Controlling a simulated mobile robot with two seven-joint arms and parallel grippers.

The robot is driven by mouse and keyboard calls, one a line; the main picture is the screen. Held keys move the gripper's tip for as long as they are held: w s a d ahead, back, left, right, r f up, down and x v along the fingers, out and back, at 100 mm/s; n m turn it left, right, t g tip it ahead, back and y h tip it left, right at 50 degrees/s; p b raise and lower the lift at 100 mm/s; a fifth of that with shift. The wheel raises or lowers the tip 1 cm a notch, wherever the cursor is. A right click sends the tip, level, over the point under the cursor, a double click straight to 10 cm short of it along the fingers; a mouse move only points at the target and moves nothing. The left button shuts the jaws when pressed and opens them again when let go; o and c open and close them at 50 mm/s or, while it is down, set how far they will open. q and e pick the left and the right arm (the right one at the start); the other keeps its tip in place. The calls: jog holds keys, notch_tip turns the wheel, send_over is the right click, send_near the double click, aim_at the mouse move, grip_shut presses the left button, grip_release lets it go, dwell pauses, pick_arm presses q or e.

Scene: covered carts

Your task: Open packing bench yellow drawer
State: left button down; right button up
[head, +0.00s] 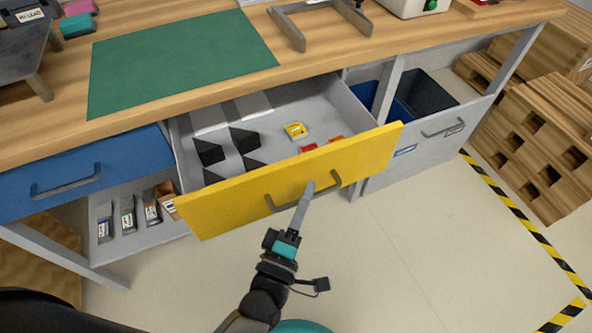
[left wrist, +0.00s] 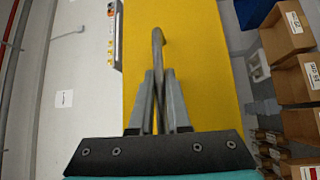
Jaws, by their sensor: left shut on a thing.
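The yellow drawer (head: 230,204) of the packing bench (head: 180,50) stands pulled out, and its grey inside shows in the head view. Its yellow front also fills the middle of the left wrist view (left wrist: 205,60). A grey bar handle (head: 285,205) is on the front; it also shows in the left wrist view (left wrist: 157,45). My left gripper (head: 307,190) is shut on the handle, with its two fingers on either side of the bar in the left wrist view (left wrist: 157,85). My right gripper is not in view.
The open drawer holds a yellow item (head: 295,130), red items and dark dividers. A shut blue drawer (head: 80,177) is at left. A grey bin front (head: 425,145) and stacked pallets (head: 545,140) are at right. The floor before the bench is clear.

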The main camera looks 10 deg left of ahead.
pick_arm(q)
jog(key=shift+s+d+p, duration=0.15)
jog(key=shift+s+d, duration=0.5)
jog(key=shift+s, duration=0.3)
jog(key=shift+s+d+p, duration=0.15)
jog(key=shift+s+d, duration=0.45)
jog(key=shift+s, duration=0.35)
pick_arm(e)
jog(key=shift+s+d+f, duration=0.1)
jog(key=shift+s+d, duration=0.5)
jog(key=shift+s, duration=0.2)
pick_arm(q)
jog(key=c, duration=0.9)
grip_release()
